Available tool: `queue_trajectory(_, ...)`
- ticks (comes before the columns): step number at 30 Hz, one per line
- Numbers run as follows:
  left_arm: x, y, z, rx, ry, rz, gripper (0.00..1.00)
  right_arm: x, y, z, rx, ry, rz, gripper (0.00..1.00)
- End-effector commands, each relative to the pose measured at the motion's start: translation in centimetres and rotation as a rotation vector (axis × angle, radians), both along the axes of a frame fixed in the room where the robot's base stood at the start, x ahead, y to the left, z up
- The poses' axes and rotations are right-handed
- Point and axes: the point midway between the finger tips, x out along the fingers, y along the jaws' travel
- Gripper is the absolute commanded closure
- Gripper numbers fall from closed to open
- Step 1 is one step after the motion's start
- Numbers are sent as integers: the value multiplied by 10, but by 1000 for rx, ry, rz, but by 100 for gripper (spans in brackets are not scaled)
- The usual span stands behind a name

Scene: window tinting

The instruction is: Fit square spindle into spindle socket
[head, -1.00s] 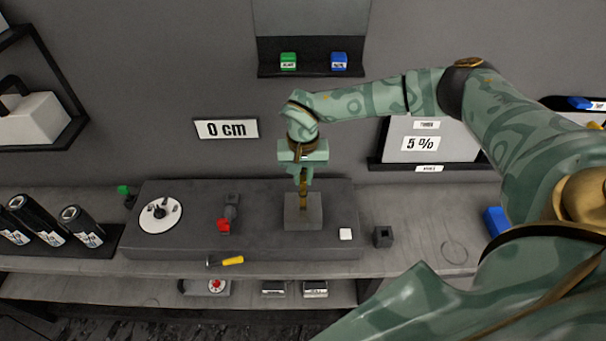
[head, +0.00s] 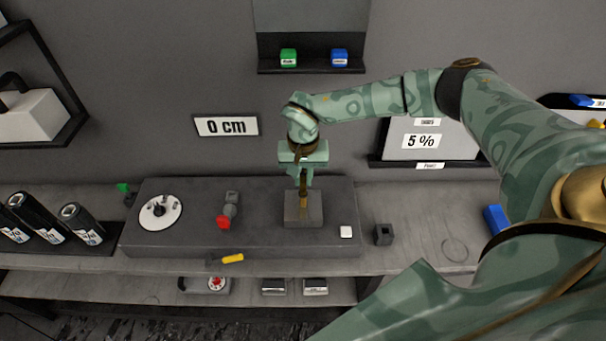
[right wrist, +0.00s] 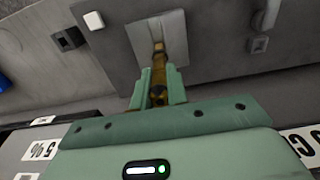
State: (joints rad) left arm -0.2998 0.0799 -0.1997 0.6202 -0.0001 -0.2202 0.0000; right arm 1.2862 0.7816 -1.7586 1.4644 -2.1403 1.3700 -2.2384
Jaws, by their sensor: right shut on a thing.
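My right gripper (head: 303,181) is shut on a brass-coloured square spindle (head: 303,201), held roughly upright. The spindle's lower end meets a grey square block (head: 290,212) on the dark raised bench platform; this block seems to be the spindle socket. In the right wrist view the spindle (right wrist: 158,52) runs from between the fingers (right wrist: 158,78) to the block's pale face (right wrist: 143,38). I cannot tell how deep the tip sits, since the opening is hidden. My left gripper is not in view.
On the platform (head: 270,240) are a white disc (head: 150,219), a red-ended knob (head: 223,222) and a white button (head: 346,231). A dark cube (head: 383,235) stands right of it. Black cylinders (head: 80,225) rest at the left. A yellow handle (head: 232,258) is at the front edge.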

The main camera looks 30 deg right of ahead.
Motion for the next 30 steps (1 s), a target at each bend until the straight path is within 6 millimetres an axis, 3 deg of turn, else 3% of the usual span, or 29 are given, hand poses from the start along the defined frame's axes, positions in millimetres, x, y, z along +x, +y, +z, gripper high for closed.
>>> queue_trajectory(30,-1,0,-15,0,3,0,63,0,0,-26,0,0,0,100)
